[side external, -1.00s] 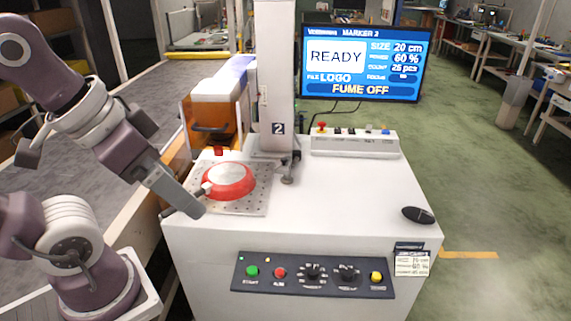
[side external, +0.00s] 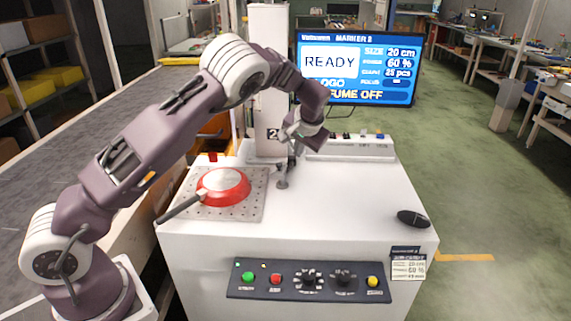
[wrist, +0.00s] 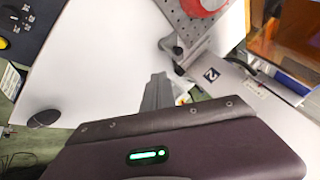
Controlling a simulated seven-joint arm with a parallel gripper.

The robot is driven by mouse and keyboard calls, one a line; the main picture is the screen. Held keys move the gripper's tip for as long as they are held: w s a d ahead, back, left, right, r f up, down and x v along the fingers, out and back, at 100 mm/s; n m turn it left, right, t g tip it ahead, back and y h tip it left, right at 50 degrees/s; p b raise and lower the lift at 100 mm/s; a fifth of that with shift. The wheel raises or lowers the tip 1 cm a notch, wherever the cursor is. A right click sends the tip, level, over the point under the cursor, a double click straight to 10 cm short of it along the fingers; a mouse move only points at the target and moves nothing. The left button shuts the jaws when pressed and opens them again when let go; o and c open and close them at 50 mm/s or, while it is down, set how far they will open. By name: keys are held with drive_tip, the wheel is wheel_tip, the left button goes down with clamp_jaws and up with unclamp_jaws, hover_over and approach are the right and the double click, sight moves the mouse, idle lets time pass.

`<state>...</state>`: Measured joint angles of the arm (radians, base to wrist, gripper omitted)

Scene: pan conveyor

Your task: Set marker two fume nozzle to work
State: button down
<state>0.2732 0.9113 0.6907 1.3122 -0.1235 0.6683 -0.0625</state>
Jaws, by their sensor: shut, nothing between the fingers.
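Marker two's white column (side external: 268,100) bears a label "2". The fume nozzle (side external: 283,178) is a small grey fitting on a bracket at the column's foot, beside the perforated plate (side external: 250,205). A red pan (side external: 222,187) lies on that plate, its handle towards the front left. The screen (side external: 357,68) reads READY and FUME OFF. My gripper (wrist: 157,80) is shut and empty. In the side view it is above the machine top, close to the column, and its fingertips are hard to make out. In the wrist view the nozzle (wrist: 176,48) is just beyond the fingers.
A black mouse (side external: 413,219) lies at the right. The front panel (side external: 308,281) has coloured buttons and knobs. The top between nozzle and mouse is clear.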

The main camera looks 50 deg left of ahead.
drive_tip(key=shift+w+f, duration=0.15)
drive_tip(key=shift+f, duration=0.05)
approach(284, 170)
wheel_tip(284, 170, down, 3)
drive_tip(key=w+d, duration=0.2)
drive_tip(key=a, duration=0.2)
drive_tip(key=s+a, duration=0.1)
drive_tip(key=a, duration=0.1)
drive_tip(key=shift+f, duration=0.35)
